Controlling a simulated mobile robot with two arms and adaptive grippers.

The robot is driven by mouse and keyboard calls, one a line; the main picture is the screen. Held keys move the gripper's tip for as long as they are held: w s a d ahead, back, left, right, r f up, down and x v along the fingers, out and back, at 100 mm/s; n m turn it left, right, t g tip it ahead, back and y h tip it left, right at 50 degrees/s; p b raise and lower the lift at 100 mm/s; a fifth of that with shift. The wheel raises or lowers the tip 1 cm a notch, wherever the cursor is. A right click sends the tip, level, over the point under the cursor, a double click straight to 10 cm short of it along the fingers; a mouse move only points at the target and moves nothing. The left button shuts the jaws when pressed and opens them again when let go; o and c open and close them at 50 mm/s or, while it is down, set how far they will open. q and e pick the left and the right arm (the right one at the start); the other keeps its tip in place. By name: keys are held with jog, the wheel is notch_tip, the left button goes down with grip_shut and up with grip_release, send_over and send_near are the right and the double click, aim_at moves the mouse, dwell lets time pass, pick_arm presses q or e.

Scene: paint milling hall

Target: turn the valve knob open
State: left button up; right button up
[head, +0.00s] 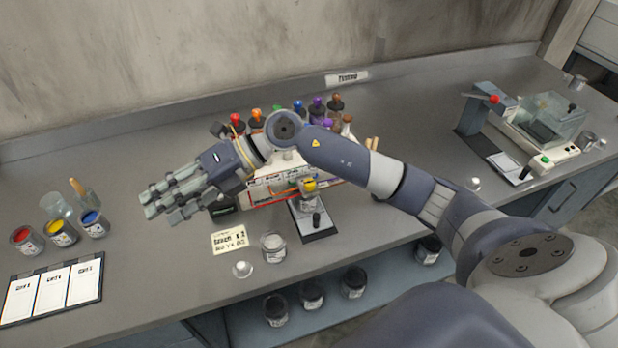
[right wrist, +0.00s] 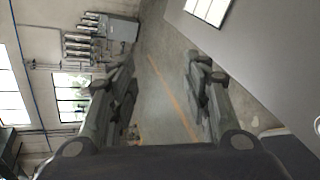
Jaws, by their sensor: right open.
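My right gripper (head: 163,198) reaches left over the bench, its fingers apart and nothing between them. In the right wrist view the same gripper (right wrist: 158,85) shows its two fingers spread over the floor and the bench edge. I cannot tell for sure which part is the valve knob. My right arm partly hides the rack. My left gripper is not in view.
Red, yellow and blue paint jars (head: 60,233) stand at the left, near a card board (head: 52,290). A note card (head: 229,240) and a jar (head: 273,247) lie near the front edge. A red-knobbed device (head: 483,98) and a glass-covered balance (head: 549,118) stand at the right.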

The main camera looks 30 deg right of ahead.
jog(key=w+d+f+g+h, duration=0.1)
jog(key=d+f+h, duration=0.2)
jog(key=d, duration=0.3)
jog(key=w+d+f+h, duration=0.2)
jog(key=d+h, duration=0.1)
jog(key=d, duration=0.2)
jog(key=r+m+g+h, duration=0.1)
jog(key=m+h, duration=0.1)
jog(key=h, duration=0.6)
send_over(309, 182)
notch_tip(309, 182, down, 9)
jog(key=p, duration=0.3)
jog(key=shift+f, duration=0.6)
jog(key=shift+c, duration=0.3)
grip_shut()
